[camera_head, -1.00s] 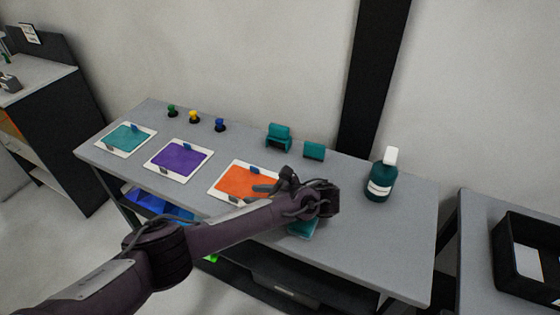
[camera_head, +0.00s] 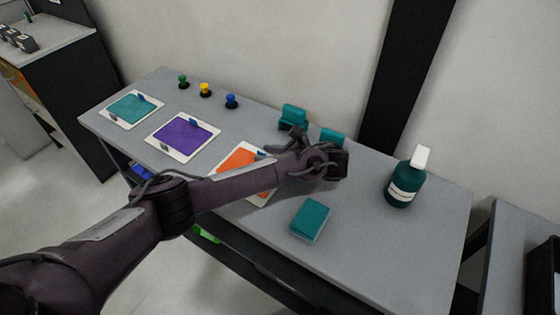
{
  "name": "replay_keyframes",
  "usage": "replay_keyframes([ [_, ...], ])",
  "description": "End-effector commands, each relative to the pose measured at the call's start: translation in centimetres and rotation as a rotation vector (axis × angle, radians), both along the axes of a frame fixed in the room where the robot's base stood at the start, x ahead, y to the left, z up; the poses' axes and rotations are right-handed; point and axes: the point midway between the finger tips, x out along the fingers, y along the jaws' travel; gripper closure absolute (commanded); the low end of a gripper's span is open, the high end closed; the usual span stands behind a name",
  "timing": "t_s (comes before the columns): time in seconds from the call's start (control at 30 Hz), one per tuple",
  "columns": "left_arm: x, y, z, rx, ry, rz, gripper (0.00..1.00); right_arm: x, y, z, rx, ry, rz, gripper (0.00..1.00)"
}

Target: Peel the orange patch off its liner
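The orange patch (camera_head: 238,157) lies on its white liner (camera_head: 262,200) on the table, in the middle of the head view. My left forearm covers much of its near part. A small blue-grey tab (camera_head: 263,154) shows at the patch's far edge. My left gripper (camera_head: 279,143) is just beyond and right of the patch, close to that tab. Its fingers look spread apart, with nothing visible between them. I cannot tell whether a finger touches the tab. My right gripper is not in view.
A purple patch (camera_head: 184,135) and a teal patch (camera_head: 133,108) lie on liners to the left. Teal holders (camera_head: 293,116) stand behind my gripper. A teal block (camera_head: 311,219) lies in front, and a dark green bottle (camera_head: 405,186) stands right. The table's right front is clear.

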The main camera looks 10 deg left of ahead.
Motion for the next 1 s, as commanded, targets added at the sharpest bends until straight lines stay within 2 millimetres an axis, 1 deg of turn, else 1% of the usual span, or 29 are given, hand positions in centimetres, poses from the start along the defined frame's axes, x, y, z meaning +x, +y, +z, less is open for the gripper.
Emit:
replay_keyframes([
  [0.03,0.3,0.7,-0.1,0.001,0.0,0.001,0.69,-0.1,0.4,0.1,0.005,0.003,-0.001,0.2],
  [0.1,0.5,1.3,-0.3,0.001,0.0,0.001,0.69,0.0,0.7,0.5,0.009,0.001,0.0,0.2],
  [0.2,0.7,2.0,-0.6,0.0,-0.001,0.001,0.69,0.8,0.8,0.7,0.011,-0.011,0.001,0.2],
  [0.33,0.9,2.3,-0.9,0.0,0.0,0.0,0.69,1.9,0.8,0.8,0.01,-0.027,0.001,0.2],
  [0.53,0.9,2.3,-0.9,-0.001,0.0,0.0,0.69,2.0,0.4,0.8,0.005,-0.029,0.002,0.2],
  [0.57,0.9,2.3,-0.9,-0.001,0.0,0.0,0.72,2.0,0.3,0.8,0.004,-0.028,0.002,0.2],
  [0.77,0.8,2.3,-0.9,-0.001,0.0,0.0,0.98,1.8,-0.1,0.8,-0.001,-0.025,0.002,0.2],
  [0.8,0.8,2.3,-0.9,-0.001,0.0,0.0,1.0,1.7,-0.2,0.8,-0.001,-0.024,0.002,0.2],
  [0.9,0.8,2.3,-0.9,-0.001,-0.001,0.0,1.0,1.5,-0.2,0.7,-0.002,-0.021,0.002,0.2],
  [0.93,0.8,2.3,-0.9,-0.001,0.0,0.0,0.93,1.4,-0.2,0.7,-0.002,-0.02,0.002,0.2],
  [1.0,0.9,2.3,-0.9,-0.001,-0.001,0.0,0.84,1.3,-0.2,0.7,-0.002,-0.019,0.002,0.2],
])
